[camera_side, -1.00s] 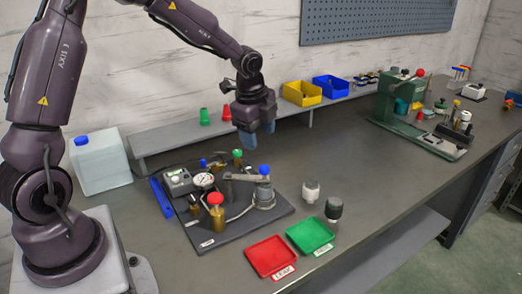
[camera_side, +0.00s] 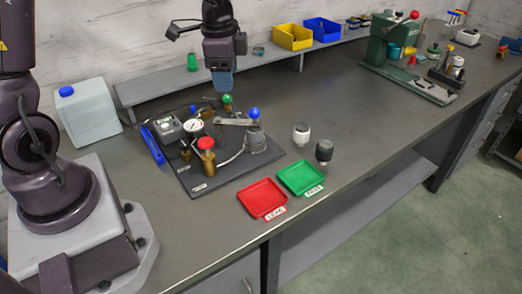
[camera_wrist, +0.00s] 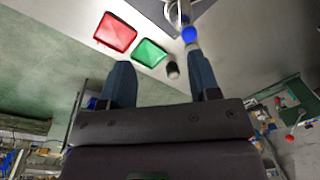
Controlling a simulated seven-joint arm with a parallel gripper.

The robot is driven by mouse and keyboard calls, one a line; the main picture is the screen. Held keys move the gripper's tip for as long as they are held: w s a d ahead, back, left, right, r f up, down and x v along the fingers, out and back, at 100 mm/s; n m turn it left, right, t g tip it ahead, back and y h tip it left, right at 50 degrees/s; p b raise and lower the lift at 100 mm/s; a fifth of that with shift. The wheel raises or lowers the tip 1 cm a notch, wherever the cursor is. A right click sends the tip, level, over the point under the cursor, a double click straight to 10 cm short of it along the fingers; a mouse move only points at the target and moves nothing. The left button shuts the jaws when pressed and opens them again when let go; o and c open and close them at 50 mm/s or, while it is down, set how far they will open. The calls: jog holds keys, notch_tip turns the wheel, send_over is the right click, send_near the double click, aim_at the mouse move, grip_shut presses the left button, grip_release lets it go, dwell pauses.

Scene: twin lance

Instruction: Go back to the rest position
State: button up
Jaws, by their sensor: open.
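My gripper (camera_side: 222,82) hangs in the air above the back of the test fixture (camera_side: 205,185), pointing down. In the wrist view its two blue fingers stand apart with nothing between them (camera_wrist: 162,88). The fixture is a dark plate with a round gauge (camera_side: 193,125), a red knob (camera_side: 206,144), a green knob (camera_side: 227,99) and a blue knob (camera_side: 253,113) on a clamp arm. The gripper is clear of all of these.
A red tray (camera_side: 262,198) and a green tray (camera_side: 301,177) lie at the front edge. Two small capped parts, one white-topped (camera_side: 301,133) and one dark (camera_side: 323,153), stand behind them. A jug (camera_side: 88,112) stands left. A green press (camera_side: 395,50) is at the right. Open bench lies between.

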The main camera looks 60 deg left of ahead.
jog(key=s+d+r+n+t, duration=0.2)
jog(key=s+d+r+n, duration=0.1)
jog(key=s, duration=0.5)
jog(key=s+d+r+n+t, duration=0.2)
jog(key=s+d+r+n, duration=0.2)
jog(key=s+r, duration=0.4)
jog(key=shift+s+d+t+h, duration=0.3)
jog(key=shift+d+h, duration=0.1)
jog(key=shift+d, duration=0.05)
